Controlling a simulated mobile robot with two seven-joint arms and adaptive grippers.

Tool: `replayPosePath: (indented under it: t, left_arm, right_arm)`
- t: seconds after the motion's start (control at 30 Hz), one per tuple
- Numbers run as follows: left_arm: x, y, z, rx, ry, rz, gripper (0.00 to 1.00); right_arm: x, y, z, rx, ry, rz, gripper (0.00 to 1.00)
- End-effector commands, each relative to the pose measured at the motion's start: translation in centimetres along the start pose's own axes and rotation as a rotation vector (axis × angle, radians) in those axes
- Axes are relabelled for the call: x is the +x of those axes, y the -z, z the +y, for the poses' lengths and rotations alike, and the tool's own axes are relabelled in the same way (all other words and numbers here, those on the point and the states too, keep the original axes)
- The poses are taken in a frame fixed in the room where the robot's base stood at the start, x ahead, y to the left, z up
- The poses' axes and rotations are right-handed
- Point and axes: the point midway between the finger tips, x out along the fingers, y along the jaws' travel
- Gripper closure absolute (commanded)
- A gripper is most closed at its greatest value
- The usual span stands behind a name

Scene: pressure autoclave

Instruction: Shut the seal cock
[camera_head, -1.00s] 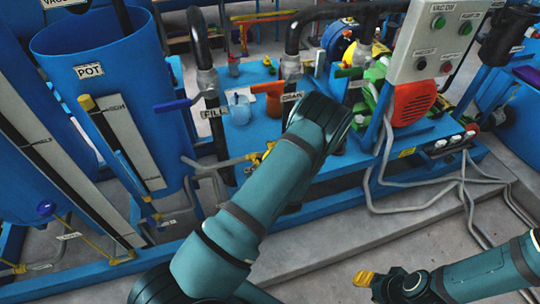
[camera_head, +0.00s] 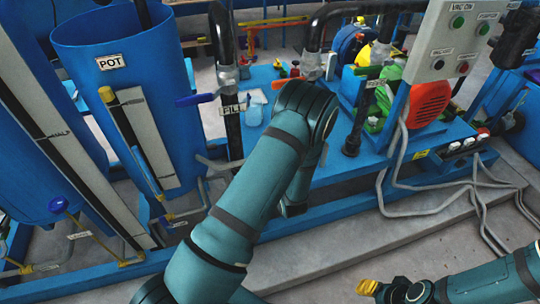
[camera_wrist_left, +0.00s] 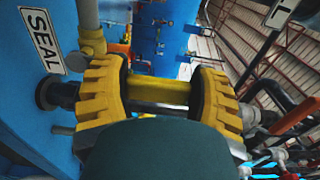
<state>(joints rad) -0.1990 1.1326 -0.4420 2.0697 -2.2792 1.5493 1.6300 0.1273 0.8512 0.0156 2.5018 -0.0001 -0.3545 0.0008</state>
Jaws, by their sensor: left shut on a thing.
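In the left wrist view, my left gripper (camera_wrist_left: 160,97) has its yellow ribbed finger pads on both sides of a yellow bar (camera_wrist_left: 162,90), apparently the seal cock's handle, and is shut on it. A white SEAL label (camera_wrist_left: 42,41) is on the blue surface to the left, beside a dark fitting (camera_wrist_left: 58,94). A dark teal shape covers the lower middle of that view. In the head view my left arm hides the left gripper and the cock. My right gripper (camera_head: 369,287), with yellow fingertips, is at the lower right over bare floor; its opening is unclear.
The blue POT vessel (camera_head: 125,80) stands at left. A FILL pipe with a blue lever (camera_head: 194,100) and the blue skid (camera_head: 380,170) are close to my left arm. A switch panel (camera_head: 458,45) and red motor cover (camera_head: 429,104) stand right. Grey hoses (camera_head: 440,207) lie on the floor.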

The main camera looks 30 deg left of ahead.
Motion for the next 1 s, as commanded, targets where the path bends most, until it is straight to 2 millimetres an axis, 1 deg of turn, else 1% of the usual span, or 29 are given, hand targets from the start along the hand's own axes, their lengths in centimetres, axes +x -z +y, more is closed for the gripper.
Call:
replayPosePath:
  t: [0.33,0.37,0.4,0.43,0.77,0.87,0.97,1.0]
  left_arm:
    - [-0.1,-0.2,0.2,-0.001,-0.006,-0.004,0.81]
    - [-0.1,-0.2,0.2,-0.001,-0.006,-0.004,0.28]
    - [-0.1,-0.2,0.2,-0.001,-0.006,-0.004,0.14]
    - [-0.1,-0.2,0.2,-0.001,-0.006,-0.004,0.04]
    - [-0.1,-0.1,0.1,-0.002,-0.003,-0.002,0.04]
    - [-0.7,0.0,0.1,-0.002,-0.003,-0.001,0.04]
    - [-2.0,0.0,0.1,-0.001,-0.005,0.000,0.04]
    - [-2.8,0.0,0.1,0.000,-0.004,0.001,0.04]
  right_arm:
    - [0.0,0.0,0.0,0.000,0.000,0.001,0.53]
    - [0.0,0.0,0.0,0.000,0.000,0.001,0.53]
    - [0.0,0.0,0.0,0.000,0.000,0.000,0.53]
    - [0.0,0.0,0.0,0.000,0.000,0.000,0.53]
    - [0.0,0.0,0.0,0.000,0.000,0.000,0.53]
    - [0.0,0.0,0.0,0.000,0.000,0.000,0.53]
    - [0.0,0.0,0.0,0.000,0.000,0.000,0.53]
    - [0.0,0.0,0.0,0.000,0.000,0.000,0.53]
